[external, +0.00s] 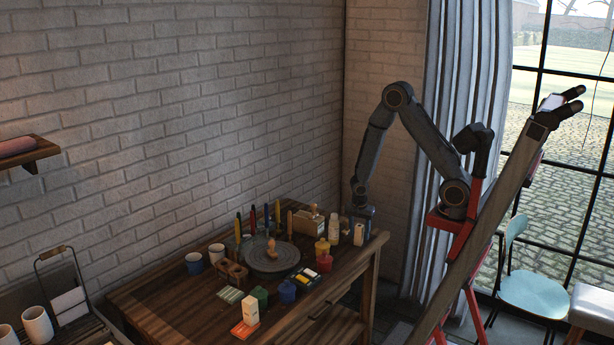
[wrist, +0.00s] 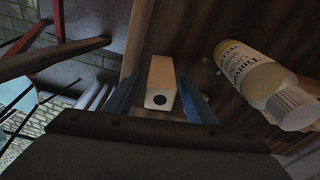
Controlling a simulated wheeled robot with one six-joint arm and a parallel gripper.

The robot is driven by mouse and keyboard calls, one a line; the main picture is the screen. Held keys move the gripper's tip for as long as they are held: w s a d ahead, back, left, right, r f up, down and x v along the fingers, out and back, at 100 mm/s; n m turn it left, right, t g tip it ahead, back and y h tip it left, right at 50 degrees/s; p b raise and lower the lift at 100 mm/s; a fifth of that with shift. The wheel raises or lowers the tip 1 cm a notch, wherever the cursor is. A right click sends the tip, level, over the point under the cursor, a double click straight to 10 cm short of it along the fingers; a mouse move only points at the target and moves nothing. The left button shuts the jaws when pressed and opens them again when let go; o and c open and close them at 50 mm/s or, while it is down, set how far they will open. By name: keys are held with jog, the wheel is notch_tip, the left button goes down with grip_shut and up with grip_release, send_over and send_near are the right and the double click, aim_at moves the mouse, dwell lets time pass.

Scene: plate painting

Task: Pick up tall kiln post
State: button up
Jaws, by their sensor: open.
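A cream square post (wrist: 160,74) with a dark round hole in its end, which looks like the tall kiln post, lies between my gripper's two blue fingers in the wrist view. It appears as a small pale upright block (external: 359,235) near the table's right corner in the external view. My gripper (wrist: 160,97) is open, with a finger on each side of the post; I cannot tell whether either touches it. In the external view my gripper (external: 362,214) is low over that corner, just above or behind the post.
A labelled bottle (wrist: 250,70) stands close beside the post. The wooden table (external: 170,305) also holds a turntable (external: 265,262), brushes, a wooden box (external: 310,224), yellow-and-red jars (external: 323,255) and another white block (external: 250,310) near the front. The table's right edge is close to my gripper.

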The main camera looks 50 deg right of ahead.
jog(key=shift+d+f, duration=0.1)
jog(key=shift+f, duration=0.75)
grip_shut()
jog(key=shift+r, duration=0.1)
